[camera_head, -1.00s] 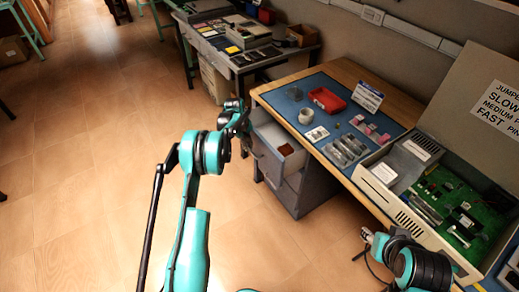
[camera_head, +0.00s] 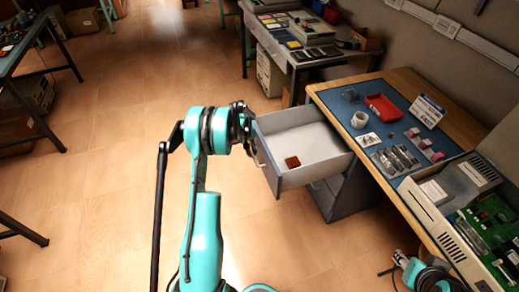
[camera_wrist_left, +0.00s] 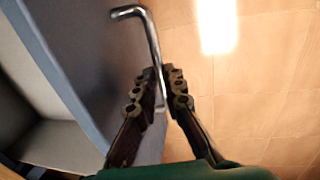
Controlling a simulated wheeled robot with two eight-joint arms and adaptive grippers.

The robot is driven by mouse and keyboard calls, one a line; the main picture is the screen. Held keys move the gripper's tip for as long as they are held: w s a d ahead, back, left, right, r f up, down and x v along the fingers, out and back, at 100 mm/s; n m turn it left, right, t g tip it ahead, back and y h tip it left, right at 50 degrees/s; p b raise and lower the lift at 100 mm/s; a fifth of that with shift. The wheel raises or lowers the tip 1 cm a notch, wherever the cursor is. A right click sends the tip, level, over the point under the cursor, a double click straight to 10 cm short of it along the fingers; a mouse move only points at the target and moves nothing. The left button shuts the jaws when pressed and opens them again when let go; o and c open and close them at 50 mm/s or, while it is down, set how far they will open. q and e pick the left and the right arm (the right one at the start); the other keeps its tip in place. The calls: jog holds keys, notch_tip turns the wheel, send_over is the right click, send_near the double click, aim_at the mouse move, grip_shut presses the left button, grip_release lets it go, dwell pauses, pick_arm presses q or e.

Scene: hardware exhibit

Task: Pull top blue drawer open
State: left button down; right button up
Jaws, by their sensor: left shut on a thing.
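The top drawer (camera_head: 318,140) of the grey-blue cabinet under the workbench stands well out in the head view. Its inside is pale, and a small brown-red item (camera_head: 293,162) lies on its floor. My left gripper (camera_head: 252,145) is at the drawer's front face. In the left wrist view, its two dark fingers (camera_wrist_left: 162,82) are shut on the bent metal handle (camera_wrist_left: 148,30) of the drawer front (camera_wrist_left: 85,50). My right gripper (camera_head: 400,258) is at the bottom right, beside the bench edge; whether its jaws are apart is too small to tell.
The bench (camera_head: 385,78) carries a red tray (camera_head: 383,107), a white cup (camera_head: 360,119), a small sign and an open case with a green circuit board (camera_head: 490,235). Another table (camera_head: 300,55) stands behind. The floor left of the drawer is clear.

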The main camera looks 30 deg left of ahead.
pick_arm(q)
jog(key=shift+s+a, duration=0.25)
jog(key=shift+s, duration=0.05)
jog(key=c, duration=1.6)
grip_release()
notch_tip(320, 180, up, 12)
jog(key=s+a, duration=0.1)
jog(key=shift+s+a, duration=0.15)
jog(key=shift+s, duration=0.2)
jog(key=shift+f, duration=0.1)
